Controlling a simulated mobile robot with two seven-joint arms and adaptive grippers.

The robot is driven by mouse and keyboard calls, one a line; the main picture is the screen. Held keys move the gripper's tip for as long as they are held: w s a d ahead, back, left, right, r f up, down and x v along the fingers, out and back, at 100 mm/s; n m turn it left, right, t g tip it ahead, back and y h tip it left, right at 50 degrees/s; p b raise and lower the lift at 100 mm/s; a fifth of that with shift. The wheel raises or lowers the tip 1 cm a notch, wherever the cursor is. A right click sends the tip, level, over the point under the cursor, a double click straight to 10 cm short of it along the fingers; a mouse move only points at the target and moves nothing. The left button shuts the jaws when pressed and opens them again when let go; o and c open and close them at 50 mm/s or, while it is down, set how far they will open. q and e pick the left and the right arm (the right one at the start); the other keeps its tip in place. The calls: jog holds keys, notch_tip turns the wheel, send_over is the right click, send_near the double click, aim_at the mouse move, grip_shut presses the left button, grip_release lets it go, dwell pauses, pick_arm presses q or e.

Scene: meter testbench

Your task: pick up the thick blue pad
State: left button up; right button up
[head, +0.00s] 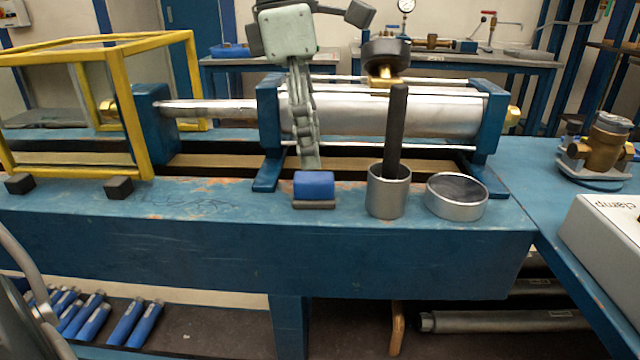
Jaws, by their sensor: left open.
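The thick blue pad (314,184) sits on the blue bench top near its front edge, with a thin brown-grey strip showing along its bottom front. My left gripper (309,160) points down, with its pale green-grey fingers just above and behind the pad in the picture. It is open and holds nothing. The fingers line up one behind the other, so the gap between them is hard to see. I cannot tell whether a fingertip touches the pad. My right gripper is not in view.
A metal cup (388,198) with an upright dark rod (395,130) stands right of the pad, beside a low round metal dish (457,200). A large steel cylinder (430,112) lies behind. A yellow frame (140,110) stands left. The bench between frame and pad is clear.

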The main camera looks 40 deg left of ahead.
aim_at(313, 176)
pick_arm(q)
notch_tip(313, 176, down, 5)
jog(key=shift+r, duration=0.1)
jog(key=shift+d+f, duration=0.1)
jog(key=shift+f, duration=0.15)
jog(key=shift+w, duration=0.1)
jog(key=c, duration=0.5)
grip_shut()
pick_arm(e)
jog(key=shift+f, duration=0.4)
